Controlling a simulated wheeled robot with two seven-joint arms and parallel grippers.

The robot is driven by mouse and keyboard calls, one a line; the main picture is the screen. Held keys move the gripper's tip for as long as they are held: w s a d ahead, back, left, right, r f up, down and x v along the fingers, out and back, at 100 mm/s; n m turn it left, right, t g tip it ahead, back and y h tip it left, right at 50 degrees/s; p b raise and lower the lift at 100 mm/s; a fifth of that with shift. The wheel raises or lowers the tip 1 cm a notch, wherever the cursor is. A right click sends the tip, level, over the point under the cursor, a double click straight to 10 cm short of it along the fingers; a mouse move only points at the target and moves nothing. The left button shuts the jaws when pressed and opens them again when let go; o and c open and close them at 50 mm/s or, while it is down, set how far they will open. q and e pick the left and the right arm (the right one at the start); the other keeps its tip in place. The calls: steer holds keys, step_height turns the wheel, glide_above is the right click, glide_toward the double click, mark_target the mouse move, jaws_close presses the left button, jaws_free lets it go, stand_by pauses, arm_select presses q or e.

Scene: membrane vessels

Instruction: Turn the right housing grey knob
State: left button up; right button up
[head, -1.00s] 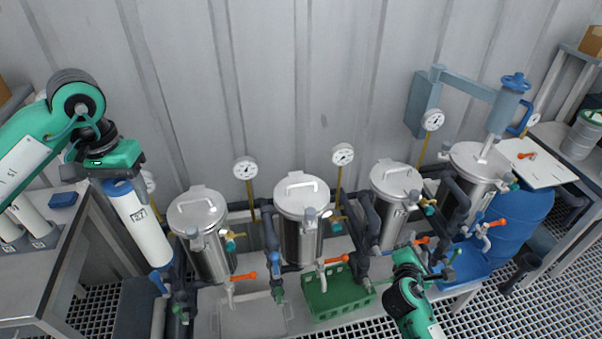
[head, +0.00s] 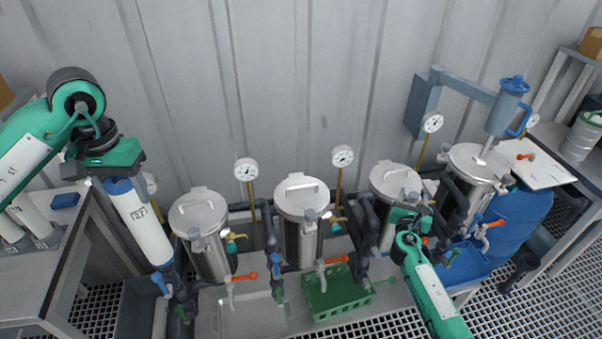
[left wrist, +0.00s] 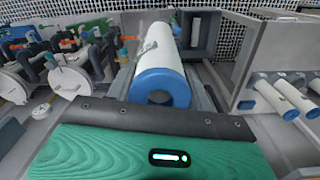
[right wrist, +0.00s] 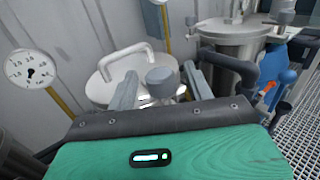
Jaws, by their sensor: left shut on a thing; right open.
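The grey knob (right wrist: 162,82) is on the front rim of a steel housing with a white lid (right wrist: 118,72), the third from the left in the head view (head: 395,180). My right gripper (right wrist: 159,74) is open, with one finger on each side of the knob; gaps show, and I cannot tell whether either finger touches it. In the head view the right gripper (head: 411,208) is at that housing's front. My left gripper (head: 118,180) is shut on a white cartridge (head: 143,222) with blue ends, held tilted; it also shows in the left wrist view (left wrist: 160,60).
Two more housings (head: 200,215) (head: 302,200) stand left, and another (head: 475,170) stands right under a blue-handled press (head: 505,105). Dark pipes and orange-handled valves (head: 335,260) crowd the front. A green crate (head: 335,300) sits below. A gauge (right wrist: 30,72) is left of the knob.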

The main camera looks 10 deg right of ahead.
steer(key=shift+x, duration=1.45)
steer(key=c, duration=1)
steer(key=shift+o, duration=0.2)
